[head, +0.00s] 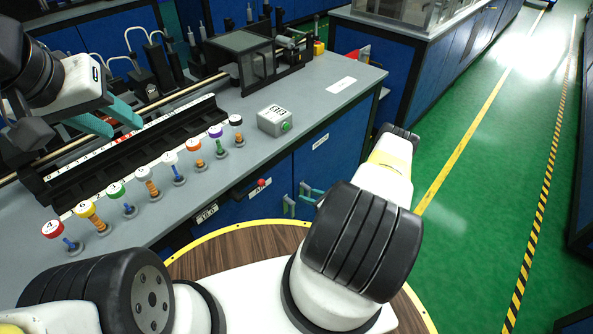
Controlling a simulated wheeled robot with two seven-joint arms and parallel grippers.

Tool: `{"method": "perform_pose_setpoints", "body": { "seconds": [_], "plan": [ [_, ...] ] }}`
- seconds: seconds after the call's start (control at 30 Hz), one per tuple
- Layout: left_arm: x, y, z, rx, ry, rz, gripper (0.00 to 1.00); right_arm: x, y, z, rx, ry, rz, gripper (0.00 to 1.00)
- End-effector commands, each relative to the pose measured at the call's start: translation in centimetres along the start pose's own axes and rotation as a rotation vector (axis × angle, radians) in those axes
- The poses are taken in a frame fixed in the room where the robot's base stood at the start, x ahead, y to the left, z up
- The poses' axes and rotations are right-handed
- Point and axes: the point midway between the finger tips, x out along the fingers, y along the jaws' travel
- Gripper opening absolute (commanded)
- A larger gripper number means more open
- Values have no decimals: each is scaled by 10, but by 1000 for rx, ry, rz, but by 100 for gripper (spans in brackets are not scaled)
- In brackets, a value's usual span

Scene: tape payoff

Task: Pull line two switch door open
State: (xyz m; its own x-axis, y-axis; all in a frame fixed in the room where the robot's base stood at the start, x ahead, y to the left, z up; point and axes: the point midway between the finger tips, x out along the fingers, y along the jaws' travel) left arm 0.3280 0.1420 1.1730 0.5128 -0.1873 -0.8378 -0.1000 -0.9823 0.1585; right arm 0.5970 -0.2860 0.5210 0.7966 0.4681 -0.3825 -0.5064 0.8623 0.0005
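Blue cabinet doors (322,157) form the front of the workbench and look shut, with pale labels too small to read. I cannot tell which one is the line two switch door. A small upright handle (288,206) stands on the front near a door seam. The teal fingertips of my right gripper (310,194) are just right of that handle, at the door front. They show a small gap; the rest of this gripper is hidden behind my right arm. Whether it touches a handle is unclear. My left gripper (118,122) is open and empty above the bench's black rail.
The grey bench top (325,75) holds a row of numbered coloured knobs, a grey box (275,121) with a green button, and a dark machine (240,58). A red knob (262,183) sticks out of the front. Green floor (460,130) is clear at right.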

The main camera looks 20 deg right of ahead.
Motion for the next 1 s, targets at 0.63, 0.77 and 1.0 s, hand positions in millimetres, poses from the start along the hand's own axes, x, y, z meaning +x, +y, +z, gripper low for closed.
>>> {"method": "perform_pose_setpoints", "body": {
  "seconds": [0.63,0.77,1.0],
  "plan": [
    [0,0,0,0,0,0,36,0,0,0,-1,0,1,0],
    [0,0,0,0,0,0,36,0,0,0,-1,0,0,0],
    [0,0,0,0,0,0,36,0,0,0,-1,0,1,0]
  ]
}}
